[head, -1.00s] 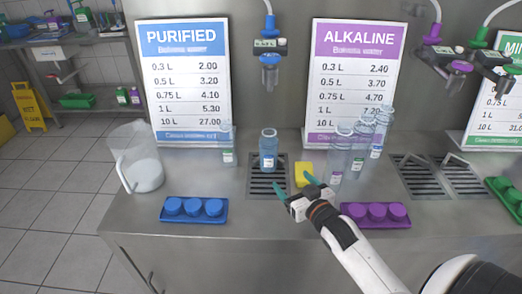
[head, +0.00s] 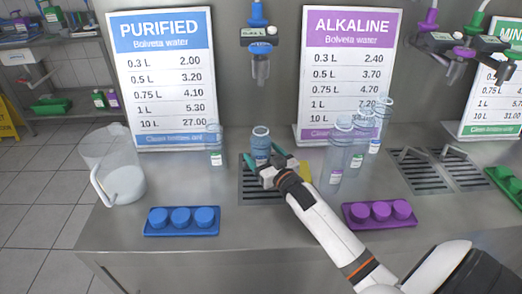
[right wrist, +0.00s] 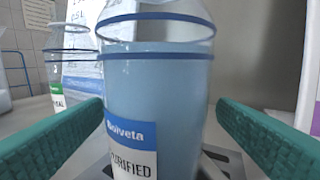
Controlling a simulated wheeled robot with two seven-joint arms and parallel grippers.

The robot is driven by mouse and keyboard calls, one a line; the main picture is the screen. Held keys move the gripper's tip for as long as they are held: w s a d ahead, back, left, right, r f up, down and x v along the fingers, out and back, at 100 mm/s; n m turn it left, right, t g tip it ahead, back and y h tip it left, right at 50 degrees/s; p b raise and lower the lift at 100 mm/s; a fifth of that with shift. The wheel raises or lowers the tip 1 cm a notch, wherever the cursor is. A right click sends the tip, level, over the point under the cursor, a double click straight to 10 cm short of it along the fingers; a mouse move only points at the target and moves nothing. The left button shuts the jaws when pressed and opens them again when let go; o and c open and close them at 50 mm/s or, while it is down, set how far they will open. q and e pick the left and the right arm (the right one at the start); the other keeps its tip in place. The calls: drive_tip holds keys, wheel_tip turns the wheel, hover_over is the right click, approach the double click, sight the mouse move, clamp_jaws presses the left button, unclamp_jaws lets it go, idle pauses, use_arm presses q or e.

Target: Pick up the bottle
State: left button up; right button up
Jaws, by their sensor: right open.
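The bottle (head: 261,139), clear with a blue label and bluish water inside, stands upright on the drain grate under the blue-topped dispenser. In the right wrist view the bottle (right wrist: 160,95) fills the middle, its label reading "PURIFIED". My right gripper (head: 264,163) is open, with its green fingers on either side of the bottle's lower part. In the right wrist view a gap shows between the bottle and the right finger; the left finger is close to the label side, and contact cannot be told. My left gripper is not in view.
Another clear bottle (head: 214,147) stands to the left, and several bottles (head: 341,150) stand to the right. A blue cap tray (head: 181,229) and a purple cap tray (head: 378,222) lie at the front. A white-handled jug (head: 125,180) stands at the left. The blue-topped dispenser (head: 259,42) hangs above.

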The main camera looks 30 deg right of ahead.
sight(258, 149)
drive_tip(key=w, duration=0.3)
drive_tip(key=shift+w+f, duration=0.15)
drive_tip(key=c, duration=1.3)
drive_tip(key=shift+r, duration=0.25)
drive_tip(key=shift+c, duration=0.4)
